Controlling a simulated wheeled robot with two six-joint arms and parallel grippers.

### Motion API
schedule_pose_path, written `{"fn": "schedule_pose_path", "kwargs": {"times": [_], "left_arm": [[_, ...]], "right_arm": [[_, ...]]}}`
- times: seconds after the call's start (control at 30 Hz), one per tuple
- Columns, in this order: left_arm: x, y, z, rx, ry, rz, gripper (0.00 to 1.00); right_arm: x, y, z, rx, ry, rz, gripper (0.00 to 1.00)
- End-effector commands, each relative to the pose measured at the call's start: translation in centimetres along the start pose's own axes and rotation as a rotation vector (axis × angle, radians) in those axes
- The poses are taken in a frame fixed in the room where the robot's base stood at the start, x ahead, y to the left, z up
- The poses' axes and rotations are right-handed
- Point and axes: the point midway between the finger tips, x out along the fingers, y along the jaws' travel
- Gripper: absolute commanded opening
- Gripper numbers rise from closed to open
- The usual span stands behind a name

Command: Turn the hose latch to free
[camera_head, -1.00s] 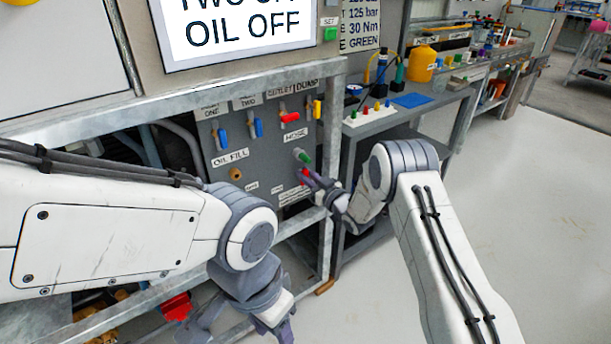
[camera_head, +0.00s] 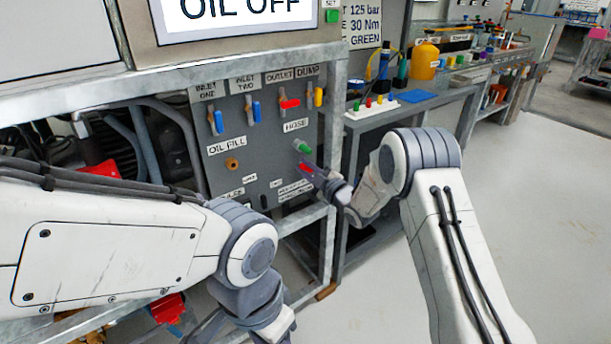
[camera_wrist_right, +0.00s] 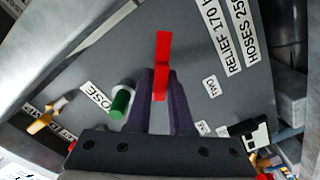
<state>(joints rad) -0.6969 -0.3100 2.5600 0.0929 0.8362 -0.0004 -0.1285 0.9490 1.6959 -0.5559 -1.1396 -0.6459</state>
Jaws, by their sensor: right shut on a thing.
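The hose latch is a red lever (camera_wrist_right: 163,60) below the HOSE label on the grey panel. In the right wrist view it stands between the two dark fingers of my right gripper (camera_wrist_right: 161,105), which are shut on it. In the head view my right gripper (camera_head: 314,172) reaches the panel's lower right, and the red latch (camera_head: 306,168) shows at its fingertips. A green hose fitting (camera_head: 302,147) sits just above the latch; it also shows in the right wrist view (camera_wrist_right: 121,102). My left gripper (camera_head: 270,318) hangs low in front of the frame, its fingertips cut off by the picture's edge.
Blue, red and yellow valve handles line the top of the panel (camera_head: 240,140). A galvanised frame (camera_head: 335,130) borders it. A side bench (camera_head: 405,110) with bottles and a blue mat stands right. Open floor lies at the right.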

Motion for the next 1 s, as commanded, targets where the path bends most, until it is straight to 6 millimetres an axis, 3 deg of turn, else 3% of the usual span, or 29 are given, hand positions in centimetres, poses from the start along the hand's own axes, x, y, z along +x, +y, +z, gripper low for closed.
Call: {"fn": "schedule_pose_path", "kwargs": {"times": [0.03, 0.5, 1.0], "left_arm": [[1.1, -0.1, 0.1, 0.000, 0.000, 0.000, 0.50], [6.1, -0.5, 0.3, 0.000, 0.000, 0.000, 0.50], [8.5, -0.6, 0.5, 0.000, 0.000, 0.000, 0.50]], "right_arm": [[0.0, -0.4, 0.3, -0.046, 0.000, 0.002, 0.00], [-0.1, -0.5, 0.4, -0.460, -0.002, 0.001, 0.00], [-0.1, -0.4, 0.3, -0.672, -0.002, -0.001, 0.00]]}}
